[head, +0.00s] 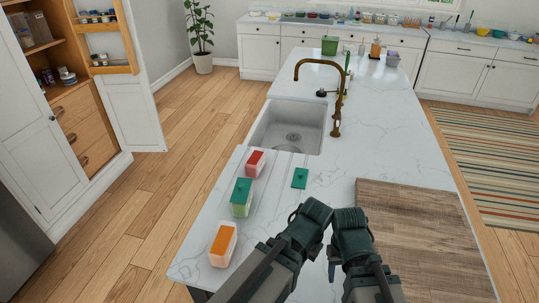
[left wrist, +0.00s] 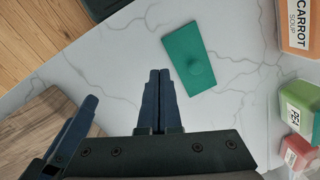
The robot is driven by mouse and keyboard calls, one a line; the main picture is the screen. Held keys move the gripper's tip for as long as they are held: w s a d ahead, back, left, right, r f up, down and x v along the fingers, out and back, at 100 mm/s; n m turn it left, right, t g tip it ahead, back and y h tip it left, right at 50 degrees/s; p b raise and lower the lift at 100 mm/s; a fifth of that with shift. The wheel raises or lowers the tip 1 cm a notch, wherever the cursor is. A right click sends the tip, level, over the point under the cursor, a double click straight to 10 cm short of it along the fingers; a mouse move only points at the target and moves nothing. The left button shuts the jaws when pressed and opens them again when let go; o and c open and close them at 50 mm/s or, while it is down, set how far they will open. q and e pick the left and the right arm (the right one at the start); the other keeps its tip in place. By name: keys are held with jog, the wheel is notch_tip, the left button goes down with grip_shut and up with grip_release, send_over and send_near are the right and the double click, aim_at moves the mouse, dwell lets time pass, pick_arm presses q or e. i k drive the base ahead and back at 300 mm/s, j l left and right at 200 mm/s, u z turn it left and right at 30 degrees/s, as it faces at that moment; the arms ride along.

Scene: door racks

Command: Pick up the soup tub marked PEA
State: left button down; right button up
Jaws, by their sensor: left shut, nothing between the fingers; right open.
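The PEA soup tub (head: 241,210) is pale green with a green lid. It stands on the pale worktop between a red-lidded tub (head: 255,163) and an orange-lidded tub (head: 222,244). In the left wrist view the PEA label shows on the tub (left wrist: 297,104) at the right edge; the orange-topped tub there reads CARROT SOUP (left wrist: 296,30). My left gripper (head: 312,212) is shut and empty, right of the tub and apart from it; its fingers show in the left wrist view (left wrist: 158,85). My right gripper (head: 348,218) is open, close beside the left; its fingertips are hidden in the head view.
A flat green piece with a round knob (head: 299,178) lies on the worktop; it also shows in the left wrist view (left wrist: 188,58). A sink (head: 286,126) with a brass tap (head: 336,110) is beyond. A wooden board (head: 420,225) covers the right side.

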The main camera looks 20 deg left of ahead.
aim_at(241, 211)
jog(key=k+j+z, duration=0.1)
jog(key=j+z, duration=0.2)
jog(key=j, duration=0.15)
jog(key=k+j+z, duration=0.1)
jog(key=j+z, duration=0.25)
jog(key=k+j+z, duration=0.3)
jog(key=j, duration=0.15)
jog(key=i+j, duration=0.05)
jog(key=i, duration=0.05)
